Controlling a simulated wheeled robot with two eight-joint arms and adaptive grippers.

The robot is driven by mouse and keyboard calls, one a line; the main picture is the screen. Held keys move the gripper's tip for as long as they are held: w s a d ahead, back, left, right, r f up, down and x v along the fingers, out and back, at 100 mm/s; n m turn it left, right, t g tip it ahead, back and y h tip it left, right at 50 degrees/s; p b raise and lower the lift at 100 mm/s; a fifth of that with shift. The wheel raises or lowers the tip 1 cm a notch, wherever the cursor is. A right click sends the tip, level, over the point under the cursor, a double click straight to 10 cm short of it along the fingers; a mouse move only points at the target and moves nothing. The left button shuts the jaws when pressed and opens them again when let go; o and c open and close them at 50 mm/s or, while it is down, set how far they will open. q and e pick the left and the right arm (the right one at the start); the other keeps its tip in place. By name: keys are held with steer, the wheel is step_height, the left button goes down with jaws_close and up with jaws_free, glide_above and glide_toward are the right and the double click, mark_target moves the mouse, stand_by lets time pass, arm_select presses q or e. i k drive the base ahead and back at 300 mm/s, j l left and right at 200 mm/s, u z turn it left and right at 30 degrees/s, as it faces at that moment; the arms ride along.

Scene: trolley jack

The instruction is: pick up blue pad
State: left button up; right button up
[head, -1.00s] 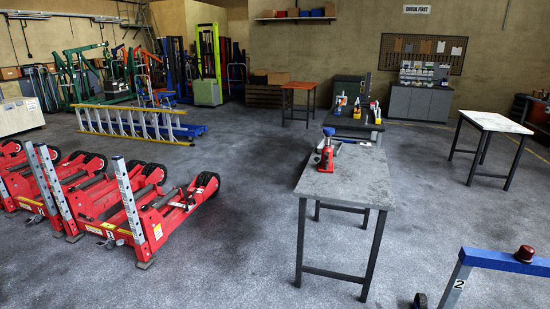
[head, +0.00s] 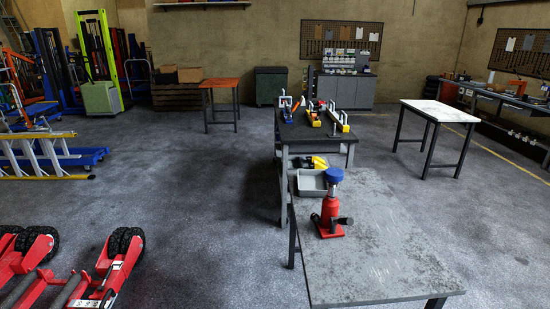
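The blue pad (head: 334,175) is a round blue piece on top of the red bottle jack (head: 331,212). The jack stands upright on the near grey worktable (head: 390,255), close to its left edge. Its red base and a dark stub at its foot show. Neither of my grippers is in the head view.
A grey tray (head: 311,183) sits just behind the jack. Behind it a dark bench (head: 290,132) carries several tools. A white-topped table (head: 440,111) stands at right, an orange-topped table (head: 219,82) at back. Red lifting equipment (head: 95,285) is at lower left. Open floor lies between.

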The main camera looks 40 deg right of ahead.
mark_target(332, 174)
steer(key=i+z, duration=0.35)
steer(key=i, duration=0.15)
steer(key=i+j+z, duration=0.1)
steer(key=i+z, duration=0.25)
steer(key=i+j+z, duration=0.3)
steer(key=i, duration=0.3)
